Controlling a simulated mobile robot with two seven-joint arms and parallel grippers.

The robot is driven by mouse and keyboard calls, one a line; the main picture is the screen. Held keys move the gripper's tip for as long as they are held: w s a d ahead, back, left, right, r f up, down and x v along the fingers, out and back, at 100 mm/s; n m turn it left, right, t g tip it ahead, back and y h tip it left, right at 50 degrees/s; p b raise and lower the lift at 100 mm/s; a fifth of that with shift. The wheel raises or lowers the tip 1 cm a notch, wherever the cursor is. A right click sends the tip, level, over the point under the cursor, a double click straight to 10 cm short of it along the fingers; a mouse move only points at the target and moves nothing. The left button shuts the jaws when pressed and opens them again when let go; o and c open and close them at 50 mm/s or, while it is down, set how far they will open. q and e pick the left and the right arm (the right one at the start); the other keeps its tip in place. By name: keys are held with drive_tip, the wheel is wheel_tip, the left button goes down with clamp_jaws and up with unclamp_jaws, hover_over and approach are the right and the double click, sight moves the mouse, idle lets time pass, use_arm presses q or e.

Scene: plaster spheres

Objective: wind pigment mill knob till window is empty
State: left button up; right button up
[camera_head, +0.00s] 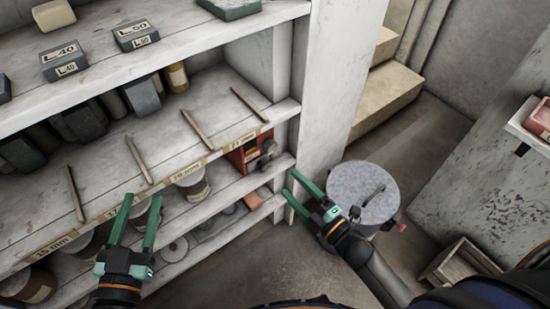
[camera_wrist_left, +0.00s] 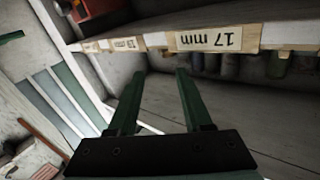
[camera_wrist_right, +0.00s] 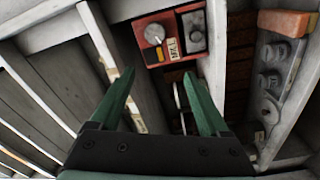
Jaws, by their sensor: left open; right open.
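The pigment mill appears to be the red box (camera_head: 243,154) at the right end of a shelf, with a grey knob (camera_head: 268,147) on its front. I cannot make out what the window holds. My right gripper (camera_head: 289,182) is open and empty, right of and nearer than the mill, apart from it. My left gripper (camera_head: 142,198) is open and empty in front of the shelves, well left of the mill.
The shelf unit has labelled edges (camera_head: 55,246), and a white upright post (camera_head: 328,80) stands right of the mill. A round grey-topped stool or drum (camera_head: 355,187) stands beneath my right arm. A wooden crate (camera_head: 458,262) lies on the floor. Jars and blocks fill the shelves.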

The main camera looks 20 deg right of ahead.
sight(273, 150)
use_arm(q)
drive_tip(key=s+r+m+t+h+b, duration=0.1)
drive_tip(key=s+r+m+h, duration=0.1)
drive_tip(key=r, duration=0.3)
drive_tip(key=s+d+r+m+t+h+b, duration=0.1)
drive_tip(key=s+r+m+t+h, duration=0.1)
drive_tip(key=r, duration=0.4)
drive_tip(key=s+r+m+t+h+b, duration=0.1)
drive_tip(key=s+r+m+h, duration=0.2)
drive_tip(key=r+m+h, duration=0.1)
drive_tip(key=shift+s+d+r+t+h+b, duration=0.15)
drive_tip(key=shift+d+r+t+h+b, duration=0.2)
drive_tip(key=shift+r+h, duration=0.55)
use_arm(e)
drive_tip(key=w+n, duration=0.4)
drive_tip(key=w+a+n+h, duration=0.1)
drive_tip(key=w+n, duration=0.7)
drive_tip(key=shift+w+a+r+h, duration=0.1)
drive_tip(key=shift+a+r+h, duration=0.15)
drive_tip(key=shift+h, duration=0.05)
use_arm(q)
drive_tip(key=shift+f, duration=0.1)
use_arm(e)
drive_tip(key=shift+c, duration=0.2)
clamp_jaws()
